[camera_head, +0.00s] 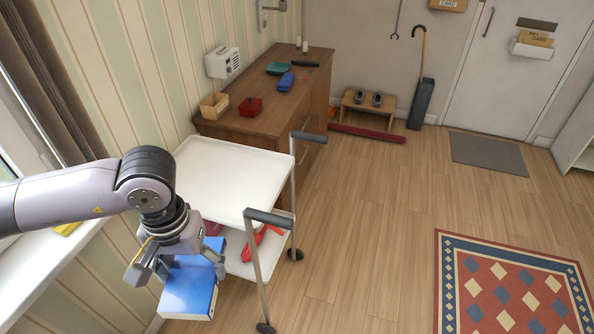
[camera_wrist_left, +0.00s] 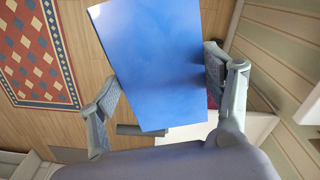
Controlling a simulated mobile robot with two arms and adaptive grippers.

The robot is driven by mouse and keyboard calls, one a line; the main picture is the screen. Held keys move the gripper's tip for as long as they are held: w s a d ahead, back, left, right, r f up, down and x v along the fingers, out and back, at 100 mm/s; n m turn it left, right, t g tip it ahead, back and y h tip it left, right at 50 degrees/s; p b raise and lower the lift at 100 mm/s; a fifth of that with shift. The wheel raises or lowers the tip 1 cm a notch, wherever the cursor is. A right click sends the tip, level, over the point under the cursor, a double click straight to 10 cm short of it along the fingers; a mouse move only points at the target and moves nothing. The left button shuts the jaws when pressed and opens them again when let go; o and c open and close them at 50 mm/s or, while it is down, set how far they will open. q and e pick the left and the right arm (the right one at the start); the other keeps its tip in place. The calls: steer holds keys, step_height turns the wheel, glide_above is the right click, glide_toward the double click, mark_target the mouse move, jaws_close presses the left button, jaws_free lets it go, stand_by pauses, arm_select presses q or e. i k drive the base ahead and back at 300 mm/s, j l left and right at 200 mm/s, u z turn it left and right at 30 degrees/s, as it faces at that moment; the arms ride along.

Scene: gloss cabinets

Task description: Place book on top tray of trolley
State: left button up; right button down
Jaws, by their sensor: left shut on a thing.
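A blue book (camera_head: 190,287) with pale page edges is held in my left gripper (camera_head: 175,268), below and left of the trolley's top tray in the head view. In the left wrist view the blue book (camera_wrist_left: 155,60) lies between the two fingers of the left gripper (camera_wrist_left: 165,90). The trolley (camera_head: 255,262) has a white top tray (camera_head: 232,172) that looks empty. Its lower tray (camera_head: 242,268) holds a red object and a dark red item, partly hidden by my arm. The book is apart from the top tray. My right gripper is not in view.
A wooden cabinet (camera_head: 275,118) behind the trolley carries a red dish (camera_head: 250,106), a blue item (camera_head: 286,82) and a teal dish (camera_head: 277,68). A window sill (camera_head: 45,262) is at the left. The wooden floor to the right is clear up to the patterned rug (camera_head: 510,290).

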mark_target(226, 181)
steer(key=i+j+z, duration=0.15)
steer(key=j+z, duration=1.05)
steer(key=j, duration=0.15)
steer(key=i+j, duration=0.1)
steer(key=j, duration=0.65)
steer(key=i+j, duration=0.15)
steer(key=j, duration=0.25)
steer(key=i+j+u, duration=0.1)
steer(key=i+j, duration=0.05)
steer(key=j, duration=0.05)
